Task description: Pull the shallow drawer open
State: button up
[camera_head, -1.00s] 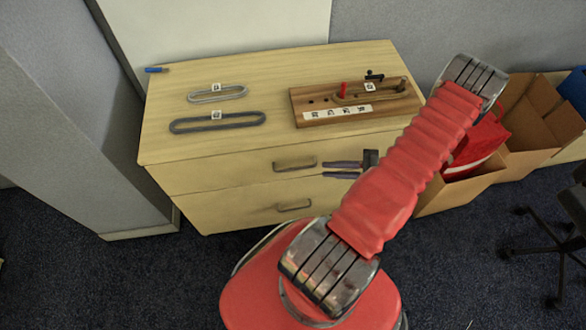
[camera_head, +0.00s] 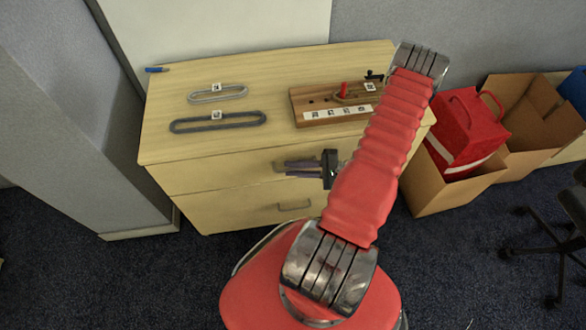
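The pale wood cabinet (camera_head: 215,180) has two drawers in its front. The shallow drawer (camera_head: 222,176) is the upper one and looks closed, flush with the front. Its grey bar handle (camera_head: 277,167) shows only at its left end; the rest is hidden behind my gripper. My gripper (camera_head: 287,168) points left in front of this handle, with its two dark fingers apart, one above the other. I cannot tell whether the fingers touch the handle. The lower drawer (camera_head: 235,214) is closed too, with its own handle (camera_head: 294,206).
On the cabinet top lie two oval rings (camera_head: 217,121), a blue pen (camera_head: 156,69) and a wooden board (camera_head: 308,113) with pegs. Cardboard boxes (camera_head: 440,196), one holding a red bag (camera_head: 466,130), stand at the right. A grey partition (camera_head: 70,120) stands at the left.

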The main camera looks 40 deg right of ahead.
jog(key=shift+w+a, duration=0.1)
jog(key=shift+c, duration=0.2)
grip_shut()
jog(key=shift+a, duration=0.2)
dwell(0.3)
